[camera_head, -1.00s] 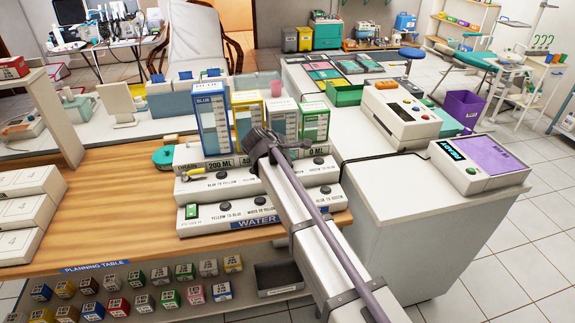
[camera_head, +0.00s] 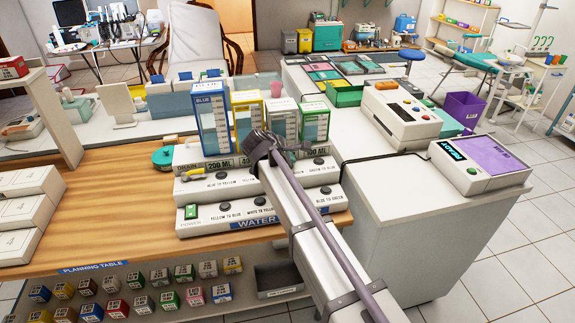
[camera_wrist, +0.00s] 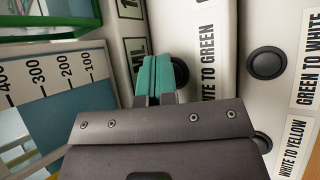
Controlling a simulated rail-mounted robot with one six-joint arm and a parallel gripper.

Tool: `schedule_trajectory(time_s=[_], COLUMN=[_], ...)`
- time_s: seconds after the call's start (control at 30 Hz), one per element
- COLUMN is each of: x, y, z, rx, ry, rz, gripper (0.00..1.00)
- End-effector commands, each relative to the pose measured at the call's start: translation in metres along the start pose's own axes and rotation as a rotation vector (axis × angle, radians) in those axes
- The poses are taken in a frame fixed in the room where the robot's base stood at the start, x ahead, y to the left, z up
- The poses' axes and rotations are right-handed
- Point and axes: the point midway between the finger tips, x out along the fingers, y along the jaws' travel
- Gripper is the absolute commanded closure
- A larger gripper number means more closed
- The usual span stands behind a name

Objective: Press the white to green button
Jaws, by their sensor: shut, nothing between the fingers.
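The white to green button, a round black knob (camera_wrist: 181,73), shows in the wrist view beside its WHITE TO GREEN label (camera_wrist: 208,55). My gripper (camera_wrist: 155,72) has teal fingertips, closed together with nothing between them. They lie over the left part of the knob and hide it; I cannot tell whether they touch it. In the head view my gripper (camera_head: 300,149) is above the right part of the stepped white button panel (camera_head: 205,224), in front of the green measuring column (camera_head: 315,122).
Other black buttons, GREEN TO WHITE (camera_wrist: 266,63) and WHITE TO YELLOW (camera_wrist: 262,142), lie to the right. The blue column (camera_head: 211,120) and yellow column (camera_head: 247,112) stand behind the panel.

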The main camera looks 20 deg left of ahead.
Motion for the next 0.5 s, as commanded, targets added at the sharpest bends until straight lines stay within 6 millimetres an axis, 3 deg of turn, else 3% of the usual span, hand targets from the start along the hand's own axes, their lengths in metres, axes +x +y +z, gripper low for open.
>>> schedule_trajectory(time_s=[0.5], x=[-0.011], y=[0.008], z=[0.008], rx=[0.000], ry=[0.000], rz=[0.000], gripper=[1.00])
